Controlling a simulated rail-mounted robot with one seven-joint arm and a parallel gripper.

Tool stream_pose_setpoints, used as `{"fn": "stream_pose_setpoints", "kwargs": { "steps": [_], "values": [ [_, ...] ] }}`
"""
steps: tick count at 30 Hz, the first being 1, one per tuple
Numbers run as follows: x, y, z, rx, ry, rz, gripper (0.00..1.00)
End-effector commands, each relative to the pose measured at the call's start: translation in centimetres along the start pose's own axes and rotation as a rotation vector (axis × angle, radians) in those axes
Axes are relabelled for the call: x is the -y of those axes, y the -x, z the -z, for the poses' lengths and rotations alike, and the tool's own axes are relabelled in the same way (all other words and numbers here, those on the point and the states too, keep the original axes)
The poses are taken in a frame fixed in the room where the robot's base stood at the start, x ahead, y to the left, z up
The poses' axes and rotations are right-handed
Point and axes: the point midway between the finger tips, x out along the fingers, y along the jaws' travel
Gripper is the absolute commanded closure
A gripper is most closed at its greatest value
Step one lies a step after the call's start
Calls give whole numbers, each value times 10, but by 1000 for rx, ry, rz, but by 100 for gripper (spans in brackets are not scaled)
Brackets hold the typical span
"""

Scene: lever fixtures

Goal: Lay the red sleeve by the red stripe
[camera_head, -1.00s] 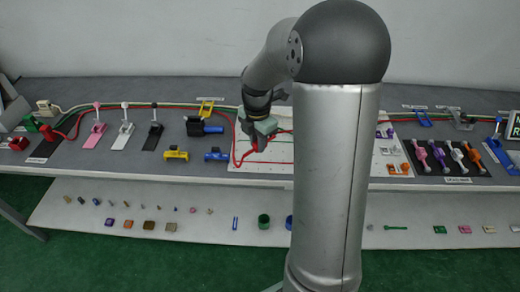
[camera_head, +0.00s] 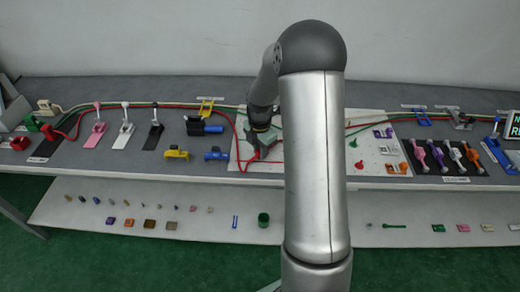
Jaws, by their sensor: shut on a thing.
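The red sleeve (camera_head: 234,128) is a thin red line that comes from the left along the back of the bench and bends down onto the white board (camera_head: 362,128). It loops at the board's left part and ends at my gripper (camera_head: 257,148). My gripper is shut on it, low over the board; the fingertips are small and dark, so the exact grip point and any contact with the board cannot be told. The red stripe cannot be made out clearly; my arm covers the middle of the board.
Green and pale lines run along the back. Blue and yellow clamps (camera_head: 177,154) lie left of the board. Lever fixtures (camera_head: 125,130) stand farther left, and others (camera_head: 457,155) at the right. A lower shelf (camera_head: 190,210) holds small parts.

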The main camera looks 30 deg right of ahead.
Motion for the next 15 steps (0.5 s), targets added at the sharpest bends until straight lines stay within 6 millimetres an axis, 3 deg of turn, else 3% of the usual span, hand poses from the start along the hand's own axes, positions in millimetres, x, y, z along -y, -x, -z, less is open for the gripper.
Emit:
{"fn": "stream_pose_setpoints", "kwargs": {
  "steps": [5,6,8,15],
  "values": [
    [0,-6,0,0,-1,0,100],
    [0,-6,0,0,-1,0,75],
    [0,-5,0,0,-1,0,59],
    [0,-5,0,0,0,0,59]
  ]
}}
